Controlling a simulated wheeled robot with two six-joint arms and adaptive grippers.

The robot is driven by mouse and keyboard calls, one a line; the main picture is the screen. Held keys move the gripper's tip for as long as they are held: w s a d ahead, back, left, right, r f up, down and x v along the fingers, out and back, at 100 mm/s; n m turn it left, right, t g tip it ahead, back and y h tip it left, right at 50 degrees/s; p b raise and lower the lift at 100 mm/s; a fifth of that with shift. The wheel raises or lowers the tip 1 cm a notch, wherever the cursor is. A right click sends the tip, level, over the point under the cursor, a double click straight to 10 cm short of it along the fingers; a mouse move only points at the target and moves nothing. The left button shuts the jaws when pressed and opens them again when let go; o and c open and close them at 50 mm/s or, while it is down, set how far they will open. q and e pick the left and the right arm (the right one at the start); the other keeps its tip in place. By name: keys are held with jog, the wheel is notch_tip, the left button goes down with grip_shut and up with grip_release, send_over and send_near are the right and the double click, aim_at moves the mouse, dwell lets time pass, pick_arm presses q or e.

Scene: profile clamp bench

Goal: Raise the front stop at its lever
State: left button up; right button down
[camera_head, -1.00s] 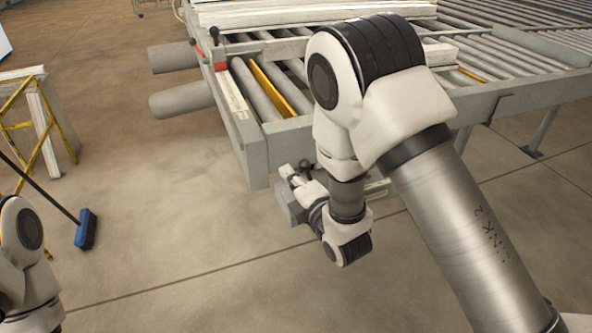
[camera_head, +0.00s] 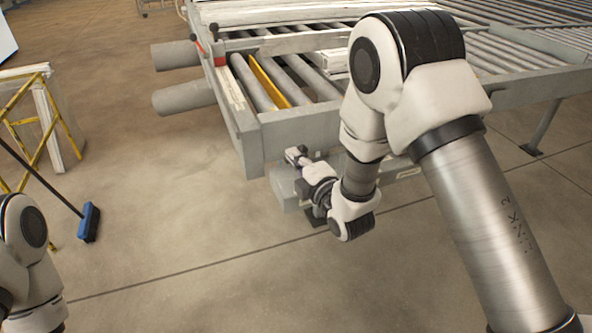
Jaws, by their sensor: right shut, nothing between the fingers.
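The clamp bench (camera_head: 200,117) is a grey roller table with a yellow strip (camera_head: 268,82) between its rollers. A red part with a dark knob (camera_head: 215,45) stands at its left edge. I cannot tell for sure which part is the front stop or its lever. My right gripper (camera_head: 297,154) is shut and empty, small in view, just in front of the bench's near end beam (camera_head: 300,128). Whether it touches anything there is not clear. A grey box-like part (camera_head: 284,190) shows below it. My left gripper is out of view; only part of my left arm shows.
White profiles (camera_head: 270,12) lie on the far side of the rollers. Two grey cylinders (camera_head: 175,55) stick out at the left. A blue broom (camera_head: 88,223) and a yellow frame (camera_head: 45,120) stand at left. The floor between is clear.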

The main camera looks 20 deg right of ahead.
aim_at(307, 152)
jog(key=shift+s+d+r+m, duration=0.1)
jog(key=shift+d+m, duration=0.3)
jog(key=shift+m, duration=0.1)
jog(key=shift+d+r+m+b, duration=0.1)
jog(key=shift+d+m+b, duration=0.2)
jog(key=shift+b, duration=0.15)
jog(key=shift+w+d+m+b, duration=0.2)
jog(key=shift+d+m+b, duration=0.2)
jog(key=shift+m, duration=0.2)
jog(key=shift+w+d+m+b, duration=0.2)
jog(key=shift+d+m+b, duration=0.15)
jog(key=shift+m, duration=0.25)
jog(key=shift+s+d+r+m+t+b, duration=0.15)
jog(key=shift+d+m+t+b, duration=0.15)
jog(key=shift+d+m, duration=0.3)
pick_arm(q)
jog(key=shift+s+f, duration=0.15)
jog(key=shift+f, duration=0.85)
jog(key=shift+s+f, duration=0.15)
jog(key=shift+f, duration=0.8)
pick_arm(e)
jog(key=shift+d+m, duration=0.3)
jog(key=shift+m, duration=0.3)
